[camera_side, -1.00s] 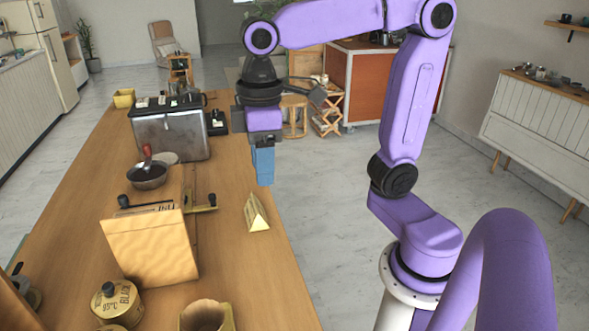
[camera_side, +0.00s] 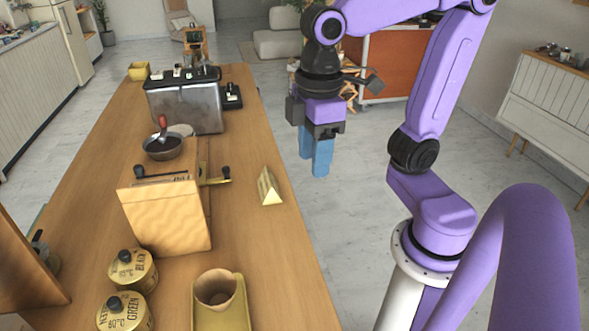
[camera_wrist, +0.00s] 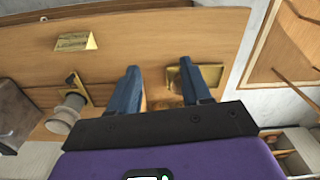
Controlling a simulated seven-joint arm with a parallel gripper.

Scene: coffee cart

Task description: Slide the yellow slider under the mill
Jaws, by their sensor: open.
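The mill (camera_side: 168,218) is a wooden box on the table with a dark bowl on top. A yellow metal bar with a black knob, which looks like the slider (camera_side: 215,181), sticks out from the mill's right side. In the wrist view the slider (camera_wrist: 78,88) shows left of my fingers; the mill's body is hard to make out there. My gripper (camera_side: 313,166) is open and empty, with two blue fingers pointing down. It hangs right of the table edge in the side view, apart from the slider. In the wrist view my gripper (camera_wrist: 159,68) has clear space between its fingertips.
A yellow triangular block (camera_side: 269,189) stands near the table's right edge. A yellow tray (camera_side: 238,312) with a cup (camera_side: 216,290) is at the front. Two canisters (camera_side: 132,270) stand front left. A metal machine (camera_side: 187,108) stands behind the mill.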

